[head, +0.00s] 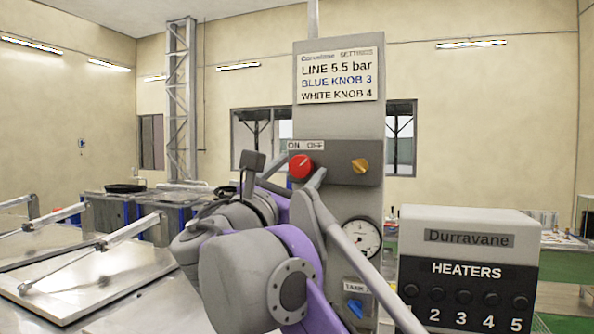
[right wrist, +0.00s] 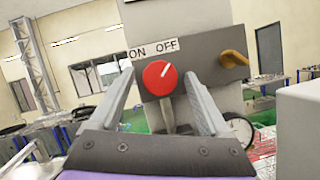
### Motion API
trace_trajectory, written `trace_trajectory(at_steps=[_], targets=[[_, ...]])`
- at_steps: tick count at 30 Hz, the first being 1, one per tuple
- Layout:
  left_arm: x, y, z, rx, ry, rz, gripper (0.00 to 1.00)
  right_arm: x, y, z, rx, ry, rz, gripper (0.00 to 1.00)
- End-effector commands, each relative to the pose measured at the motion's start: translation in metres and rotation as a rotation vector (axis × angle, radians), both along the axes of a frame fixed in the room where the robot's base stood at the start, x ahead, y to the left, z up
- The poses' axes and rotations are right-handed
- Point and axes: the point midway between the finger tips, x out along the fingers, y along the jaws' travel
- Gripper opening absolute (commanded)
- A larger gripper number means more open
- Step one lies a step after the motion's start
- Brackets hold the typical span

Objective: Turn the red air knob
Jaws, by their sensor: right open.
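The red air knob (head: 300,167) is on the dark panel of a grey upright post, under a label reading ON and OFF. In the right wrist view the red knob (right wrist: 159,78) shows a white mark pointing up and right, toward OFF. My right gripper (head: 284,168) is open in front of the panel. In the right wrist view its fingers (right wrist: 160,84) stand on either side of the knob, with gaps between; I cannot tell how far their tips are from the panel. My left gripper is not in view.
A yellow knob (head: 360,166) is right of the red one. Below are a round gauge (head: 362,238) and a blue knob (head: 355,308). A sign (head: 336,76) tops the post. A HEATERS box (head: 467,268) stands right; metal lids (head: 100,280) lie left.

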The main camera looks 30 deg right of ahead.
Motion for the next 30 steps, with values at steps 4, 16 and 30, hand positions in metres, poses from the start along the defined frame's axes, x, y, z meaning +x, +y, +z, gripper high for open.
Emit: trace_trajectory(at_steps=[4,16,30], targets=[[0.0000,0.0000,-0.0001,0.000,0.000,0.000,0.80,-0.0001,0.0002,-0.0002,0.000,0.000,0.000,0.60],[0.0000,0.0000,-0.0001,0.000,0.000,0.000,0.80,-0.0003,0.0002,-0.0003,0.000,0.000,0.000,0.00],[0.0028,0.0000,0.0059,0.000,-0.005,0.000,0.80,-0.0015,-0.0011,0.0003,-0.093,0.110,-0.001,0.00]])
